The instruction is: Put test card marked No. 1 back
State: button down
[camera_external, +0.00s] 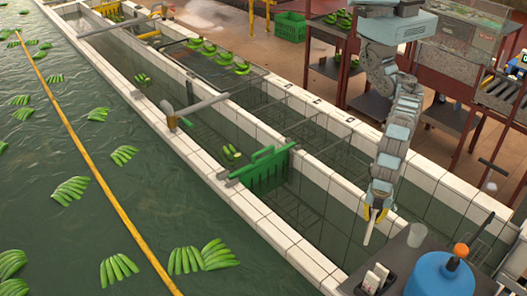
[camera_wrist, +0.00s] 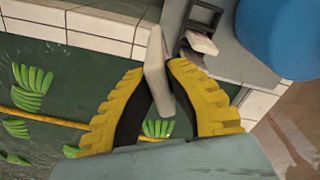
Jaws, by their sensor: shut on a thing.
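My gripper (camera_external: 376,212) is shut on a pale flat card (camera_external: 368,231), which hangs down from the yellow fingertips. In the wrist view, the yellow ribbed fingers of my gripper (camera_wrist: 157,110) pinch the card (camera_wrist: 156,70) near its lower end. No number is readable on it. A dark holder (camera_external: 361,291) with pale cards (camera_external: 376,277) stands on the grey bench at the bottom right. In the wrist view, the holder (camera_wrist: 205,18) is to the right of the held card, with one pale card (camera_wrist: 201,43) showing. The held card is above and apart from the holder.
A blue container with an orange top (camera_external: 440,278) stands right of the holder, and a clear cup (camera_external: 417,235) is behind it. Tiled tank walls (camera_external: 285,240) run alongside. A green gate (camera_external: 265,170) crosses the channel. Banana bunches float in the water at left.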

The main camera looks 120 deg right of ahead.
jog(key=s+a+n+b, duration=0.2)
jog(key=s+a, duration=0.4)
jog(key=s, duration=0.3)
jog(key=s+a+n+b, duration=0.15)
jog(key=s+a, duration=0.35)
jog(key=s, duration=0.5)
jog(key=w+d+f+p, duration=0.1)
jog(key=w+f+p, duration=0.1)
jog(key=w+f, duration=1.1)
jog(key=shift+w+d, duration=0.35)
jog(key=shift+w, duration=0.1)
jog(key=shift+f+m+p, duration=0.25)
jog(key=shift+f+p, duration=0.05)
jog(key=shift+f, duration=0.4)
jog(key=c, duration=1.2)
grip_release()
